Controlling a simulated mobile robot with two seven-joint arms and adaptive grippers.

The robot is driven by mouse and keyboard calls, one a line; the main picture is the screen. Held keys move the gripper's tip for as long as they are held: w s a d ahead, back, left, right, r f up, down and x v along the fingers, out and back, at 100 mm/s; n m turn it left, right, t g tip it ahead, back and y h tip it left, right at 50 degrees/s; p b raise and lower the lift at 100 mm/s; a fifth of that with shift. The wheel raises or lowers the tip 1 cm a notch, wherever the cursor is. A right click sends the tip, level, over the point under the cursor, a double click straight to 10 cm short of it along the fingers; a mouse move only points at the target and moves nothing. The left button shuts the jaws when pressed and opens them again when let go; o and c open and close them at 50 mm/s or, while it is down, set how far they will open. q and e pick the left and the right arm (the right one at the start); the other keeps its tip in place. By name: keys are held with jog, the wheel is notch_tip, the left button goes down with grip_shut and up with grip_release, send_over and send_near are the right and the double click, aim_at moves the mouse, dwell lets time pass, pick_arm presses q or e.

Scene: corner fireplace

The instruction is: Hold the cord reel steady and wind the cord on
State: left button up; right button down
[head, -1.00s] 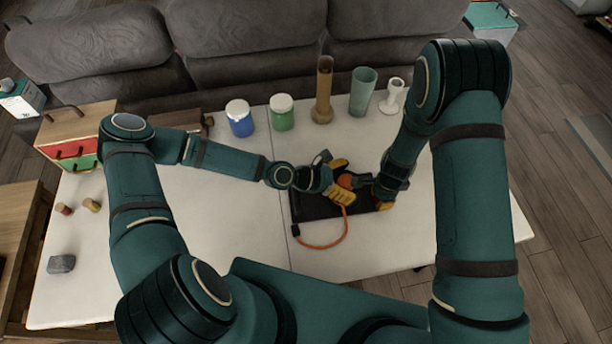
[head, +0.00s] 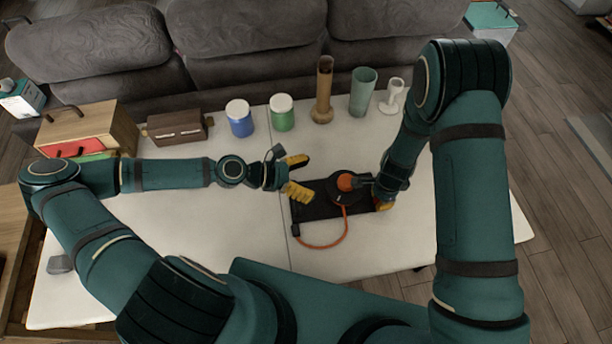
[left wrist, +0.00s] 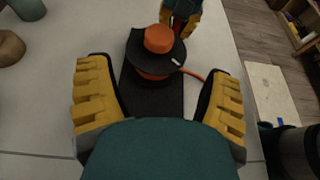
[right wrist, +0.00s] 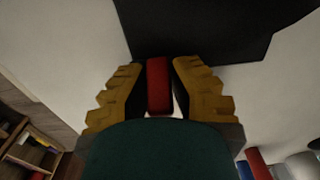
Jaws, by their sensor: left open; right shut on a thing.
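The cord reel (head: 340,196) is a dark disc with an orange hub, standing on a black base plate (head: 316,210) on the white table. It also shows in the left wrist view (left wrist: 140,58). An orange cord (head: 346,232) leaves the reel and loops in front of the plate to a dark end piece near its front left corner. My left gripper (head: 300,177) is open and empty, left of the reel and apart from it. My right gripper (head: 384,204) is shut on a red grip (right wrist: 158,84) beside the plate's right end. How the grip joins the plate is hidden.
A blue jar (head: 240,122), a green jar (head: 282,118), a brown vase (head: 323,95), a teal cup (head: 362,95) and a white goblet (head: 391,98) line the table's back. A brown case (head: 178,127) and a wooden drawer box (head: 95,125) stand back left.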

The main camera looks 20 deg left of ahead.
aim_at(345, 180)
pick_arm(q)
jog(key=shift+a, duration=0.1)
dwell(0.3)
jog(key=f+m+g+y, duration=0.1)
jog(key=d+f+m+g, duration=0.1)
jog(key=m+g, duration=0.1)
jog(key=d+f+m+g+y, duration=0.1)
jog(key=m+g, duration=0.1)
jog(key=shift+w+d+y, duration=0.2)
jog(key=shift+d+y, duration=0.05)
jog(key=shift+y, duration=0.05)
jog(key=w+d+r+m+g+y, duration=0.3)
jog(key=w+r+m+y, duration=0.35)
jog(key=r, duration=0.25)
jog(key=shift+n+h, duration=0.25)
jog(key=shift+h, duration=0.1)
jog(key=x, duration=1.1)
jog(key=shift+w+d+f, duration=0.1)
jog(key=shift+d+f, duration=0.05)
jog(key=shift+d, duration=0.2)
jog(key=c, duration=1.2)
